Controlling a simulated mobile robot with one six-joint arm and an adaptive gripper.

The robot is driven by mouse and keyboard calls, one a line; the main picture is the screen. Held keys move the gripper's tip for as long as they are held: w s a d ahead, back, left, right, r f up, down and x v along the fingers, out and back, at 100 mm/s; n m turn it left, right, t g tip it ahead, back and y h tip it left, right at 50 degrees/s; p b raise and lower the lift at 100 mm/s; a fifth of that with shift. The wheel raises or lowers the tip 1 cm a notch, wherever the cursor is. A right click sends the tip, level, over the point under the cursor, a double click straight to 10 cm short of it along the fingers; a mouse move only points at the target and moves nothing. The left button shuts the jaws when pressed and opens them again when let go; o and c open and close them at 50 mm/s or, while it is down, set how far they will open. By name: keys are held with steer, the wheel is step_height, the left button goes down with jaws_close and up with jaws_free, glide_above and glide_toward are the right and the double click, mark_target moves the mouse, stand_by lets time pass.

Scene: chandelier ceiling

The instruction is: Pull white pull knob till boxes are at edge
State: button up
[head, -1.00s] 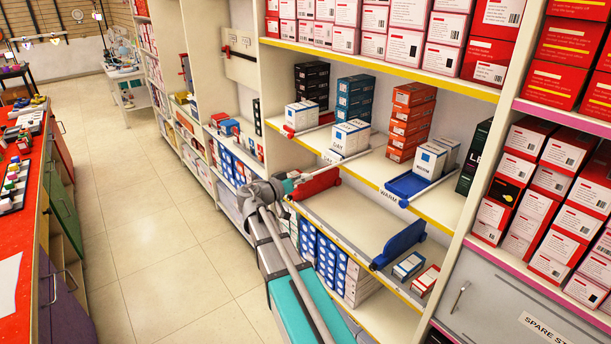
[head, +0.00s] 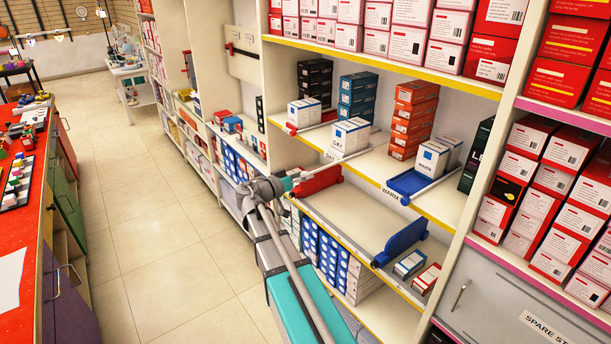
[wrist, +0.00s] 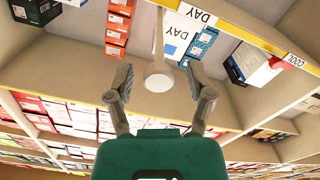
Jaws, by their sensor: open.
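The white pull knob (wrist: 158,80) shows in the wrist view as a round white end on a pale rod. The rod runs to the shelf edge beside the DAY label (wrist: 196,14). My gripper (wrist: 159,73) is open, with one finger on each side of the knob in the picture; neither visibly touches it. In the head view my gripper (head: 292,184) is in front of the middle shelf, and I cannot make out the knob there.
To the right is a blue tray (head: 408,183) with WARM boxes (head: 432,158). Orange boxes (head: 411,118) and teal boxes (head: 356,97) are stacked behind. The tiled aisle (head: 150,210) is clear at left.

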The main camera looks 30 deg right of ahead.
steer(key=shift+a, duration=0.2)
steer(key=s+a, duration=0.1)
steer(key=a, duration=1)
steer(key=shift+s+a, duration=0.15)
steer(key=shift+a, duration=0.15)
steer(key=shift+f, duration=0.1)
steer(key=s+a+f+n+g+y, duration=0.2)
steer(key=s+f+n+y, duration=0.5)
steer(key=f, duration=0.5)
steer(key=s+a+f+n+y, duration=0.5)
steer(key=s+a+y, duration=0.3)
steer(key=a+y, duration=0.2)
steer(key=shift+s+a+f+y, duration=0.3)
steer(key=shift+a+f+y, duration=0.1)
steer(key=shift+a+f, duration=0.4)
steer(key=shift+r, duration=0.1)
